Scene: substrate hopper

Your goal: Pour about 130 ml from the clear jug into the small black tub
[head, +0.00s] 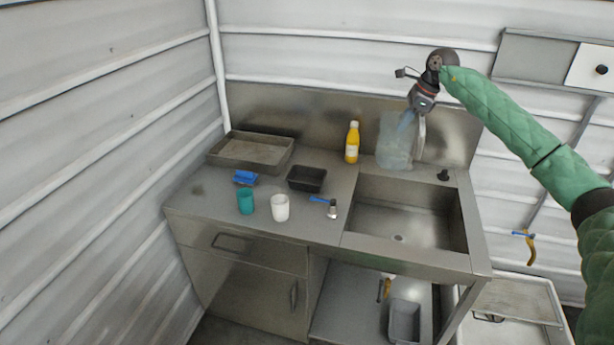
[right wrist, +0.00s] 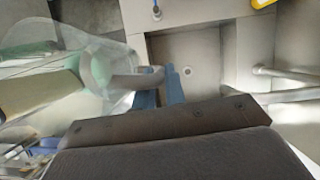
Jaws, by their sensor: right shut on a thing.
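The clear jug (head: 394,146) hangs in my right gripper (head: 411,118), above the back of the counter by the sink. In the right wrist view the gripper's blue fingers (right wrist: 160,88) are shut on the jug's handle, and the clear jug (right wrist: 85,60) spreads to the left. Whether it holds liquid is hard to tell. The small black tub (head: 306,178) stands on the counter left of the sink, apart from the jug and to its lower left. My left gripper is in neither view.
A yellow bottle (head: 352,142) stands between the tub and the jug. A grey tray (head: 250,152), a blue item (head: 245,177), a teal cup (head: 245,201), a white cup (head: 280,207) and a blue-handled tool (head: 326,204) are on the counter. The sink basin (head: 408,220) is empty.

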